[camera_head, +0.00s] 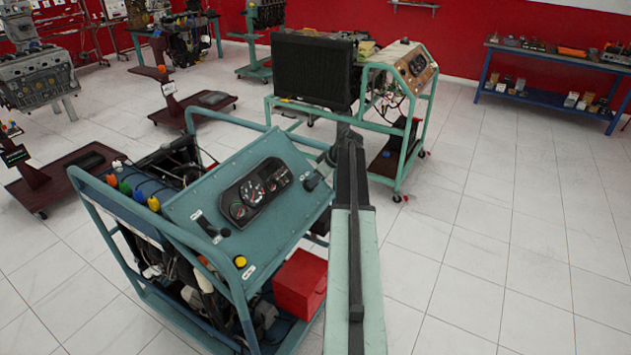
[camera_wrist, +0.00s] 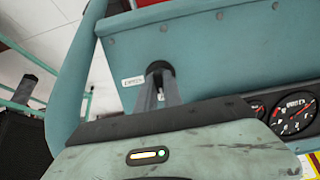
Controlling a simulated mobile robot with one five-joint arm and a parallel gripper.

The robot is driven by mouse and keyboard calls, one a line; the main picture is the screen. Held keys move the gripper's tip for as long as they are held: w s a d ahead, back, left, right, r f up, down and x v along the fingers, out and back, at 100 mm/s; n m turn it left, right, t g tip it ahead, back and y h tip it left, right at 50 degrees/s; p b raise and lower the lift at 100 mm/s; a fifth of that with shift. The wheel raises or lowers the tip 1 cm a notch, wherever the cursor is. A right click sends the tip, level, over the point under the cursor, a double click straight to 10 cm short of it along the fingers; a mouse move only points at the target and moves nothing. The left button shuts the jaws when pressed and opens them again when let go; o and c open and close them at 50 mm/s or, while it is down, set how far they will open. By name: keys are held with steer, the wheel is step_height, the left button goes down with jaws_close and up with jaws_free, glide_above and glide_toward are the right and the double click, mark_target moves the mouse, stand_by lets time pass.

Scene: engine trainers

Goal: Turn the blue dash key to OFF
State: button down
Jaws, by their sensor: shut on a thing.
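The teal dash panel (camera_head: 205,205) stands on a wheeled engine-trainer frame left of my arm. My gripper (camera_head: 322,168) is at the panel's upper right corner. In the wrist view my gripper (camera_wrist: 160,84) reaches the teal panel face (camera_wrist: 225,55), with its fingers closed at a dark round switch piece (camera_wrist: 159,67). The fingers are shut on the dash key there, which they mostly hide. I cannot make out its blue colour or turned angle. A small white label (camera_wrist: 132,81) sits left of the switch; its text is too small to read surely.
A gauge cluster (camera_head: 258,190) is left of my gripper on the panel. The frame's teal tube (camera_wrist: 75,80) runs close by in the wrist view. A red box (camera_head: 300,283) sits low on the frame. Another trainer (camera_head: 405,75) stands behind. Floor at right is clear.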

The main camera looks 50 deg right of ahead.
stand_by(0.3)
steer(key=c, duration=1.5)
jaws_free()
steer(key=p+v, duration=0.6)
steer(key=v, duration=0.1)
steer(key=shift+s+r+p, duration=0.25)
steer(key=shift+r+p, duration=0.05)
